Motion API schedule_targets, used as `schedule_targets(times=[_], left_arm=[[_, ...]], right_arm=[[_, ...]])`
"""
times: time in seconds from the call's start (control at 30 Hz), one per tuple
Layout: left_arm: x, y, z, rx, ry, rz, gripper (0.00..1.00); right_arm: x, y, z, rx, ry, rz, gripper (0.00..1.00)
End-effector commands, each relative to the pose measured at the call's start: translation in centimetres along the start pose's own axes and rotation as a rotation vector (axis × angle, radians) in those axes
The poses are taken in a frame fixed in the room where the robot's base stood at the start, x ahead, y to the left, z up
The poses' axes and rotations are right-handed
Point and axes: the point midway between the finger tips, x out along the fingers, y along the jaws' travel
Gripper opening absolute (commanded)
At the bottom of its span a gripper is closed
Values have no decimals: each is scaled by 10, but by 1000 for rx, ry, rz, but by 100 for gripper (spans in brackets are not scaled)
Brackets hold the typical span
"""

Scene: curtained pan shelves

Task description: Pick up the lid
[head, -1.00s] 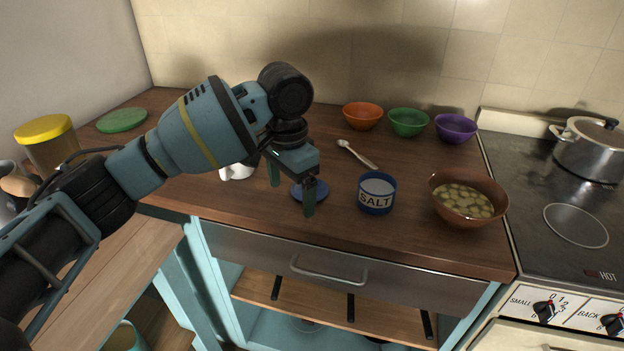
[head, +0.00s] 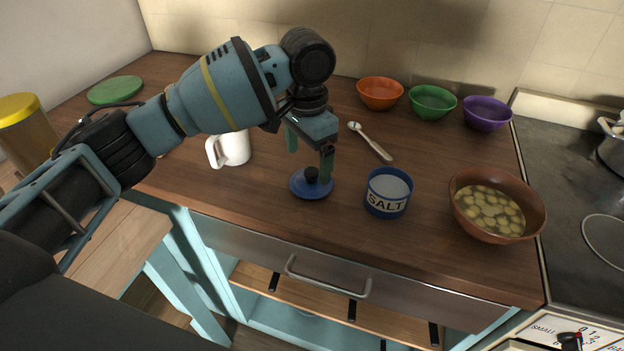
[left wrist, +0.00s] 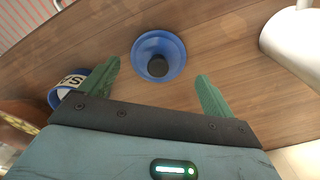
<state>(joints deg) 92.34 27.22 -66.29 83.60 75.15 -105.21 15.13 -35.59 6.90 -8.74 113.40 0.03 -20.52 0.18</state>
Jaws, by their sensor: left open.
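The lid (head: 311,184) is a small blue disc with a dark knob, lying on the wooden counter to the left of the salt jar. My left gripper (head: 309,160) is open and empty, held above and just behind the lid in the head view. In the left wrist view the lid (left wrist: 159,56) lies beyond the open fingers (left wrist: 158,85), roughly centred between them. The blue salt jar (head: 388,192) stands open, with white salt inside; it also shows in the left wrist view (left wrist: 66,92). My right gripper is not in view.
A white mug (head: 232,149) stands left of the lid. A spoon (head: 371,142) lies behind the salt jar. A brown bowl of sliced food (head: 497,210) is at the right. Orange (head: 380,93), green (head: 432,102) and purple (head: 487,113) bowls line the back.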

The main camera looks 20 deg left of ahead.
Motion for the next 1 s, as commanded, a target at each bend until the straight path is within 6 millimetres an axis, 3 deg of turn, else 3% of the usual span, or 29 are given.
schedule_targets(times=[0.23, 0.53, 0.87, 1.0], left_arm=[[10, 0, -1, 0, -1, 0, 89], [50, 2, -4, 0, -2, -1, 89], [55, 2, -4, 0, 2, -2, 89], [55, 2, -4, 0, 2, -2, 72]], right_arm=[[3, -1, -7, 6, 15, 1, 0], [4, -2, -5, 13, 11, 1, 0], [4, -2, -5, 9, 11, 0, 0], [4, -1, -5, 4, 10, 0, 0]])
